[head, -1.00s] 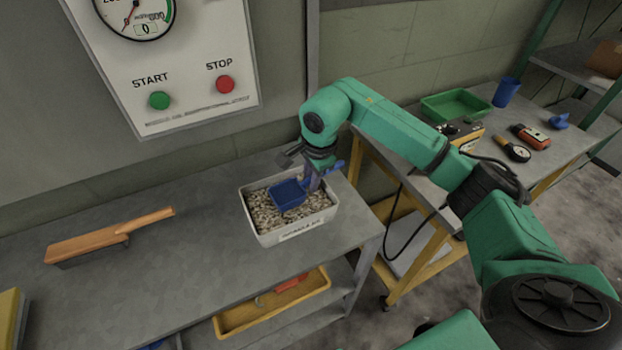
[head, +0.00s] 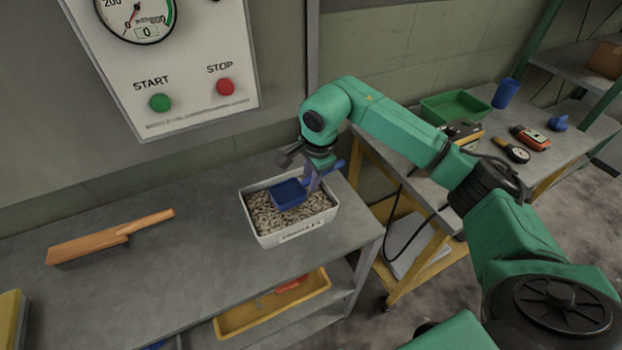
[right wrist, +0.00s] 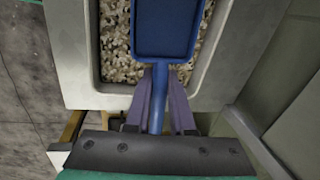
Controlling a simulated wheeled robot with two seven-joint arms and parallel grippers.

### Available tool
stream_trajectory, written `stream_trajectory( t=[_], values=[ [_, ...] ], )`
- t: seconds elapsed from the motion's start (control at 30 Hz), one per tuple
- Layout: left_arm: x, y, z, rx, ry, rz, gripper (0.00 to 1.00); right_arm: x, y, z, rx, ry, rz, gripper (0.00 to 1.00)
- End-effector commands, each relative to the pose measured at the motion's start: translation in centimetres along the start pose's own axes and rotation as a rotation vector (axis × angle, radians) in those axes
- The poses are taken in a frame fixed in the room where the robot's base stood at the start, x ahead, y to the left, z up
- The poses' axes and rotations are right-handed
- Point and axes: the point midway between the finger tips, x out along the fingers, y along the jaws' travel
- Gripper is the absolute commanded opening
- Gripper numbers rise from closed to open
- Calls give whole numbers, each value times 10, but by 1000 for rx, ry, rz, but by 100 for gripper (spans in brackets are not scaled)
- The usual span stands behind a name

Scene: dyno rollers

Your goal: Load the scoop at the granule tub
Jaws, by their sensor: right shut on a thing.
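The granule tub (head: 287,240) is a pale box of mixed light and dark granules on the grey bench; its granules also show in the right wrist view (right wrist: 115,45). The blue scoop (head: 288,193) is over the granules inside the tub's outline. Its pan (right wrist: 167,28) looks empty in the right wrist view. My right gripper (head: 314,182) is shut on the scoop's handle near the tub's back right side; its fingers also show around the handle in the right wrist view (right wrist: 159,100). Whether the pan touches the granules I cannot tell. My left gripper is out of view.
A wooden-handled brush (head: 110,238) lies left on the bench (head: 190,260). A yellow tray (head: 250,318) sits on the shelf below. A panel (head: 190,112) with START and STOP buttons hangs behind. A side table with a green tray (head: 457,106) stands right. Bench between brush and tub is clear.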

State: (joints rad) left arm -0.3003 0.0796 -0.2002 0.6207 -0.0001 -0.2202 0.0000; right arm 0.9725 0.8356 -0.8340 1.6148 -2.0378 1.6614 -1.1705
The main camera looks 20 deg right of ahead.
Motion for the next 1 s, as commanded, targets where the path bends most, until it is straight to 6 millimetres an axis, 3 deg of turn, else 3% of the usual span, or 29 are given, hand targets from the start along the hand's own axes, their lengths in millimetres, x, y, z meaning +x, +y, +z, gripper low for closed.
stream_trajectory(
  t=[0.03,0.53,1.0],
  values=[
    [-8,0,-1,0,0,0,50,-10,-2,0,0,0,-2,0],
    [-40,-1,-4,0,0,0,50,-59,-12,0,1,-1,-5,0],
    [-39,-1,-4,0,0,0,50,-59,-12,0,1,-1,-5,0]
  ],
)
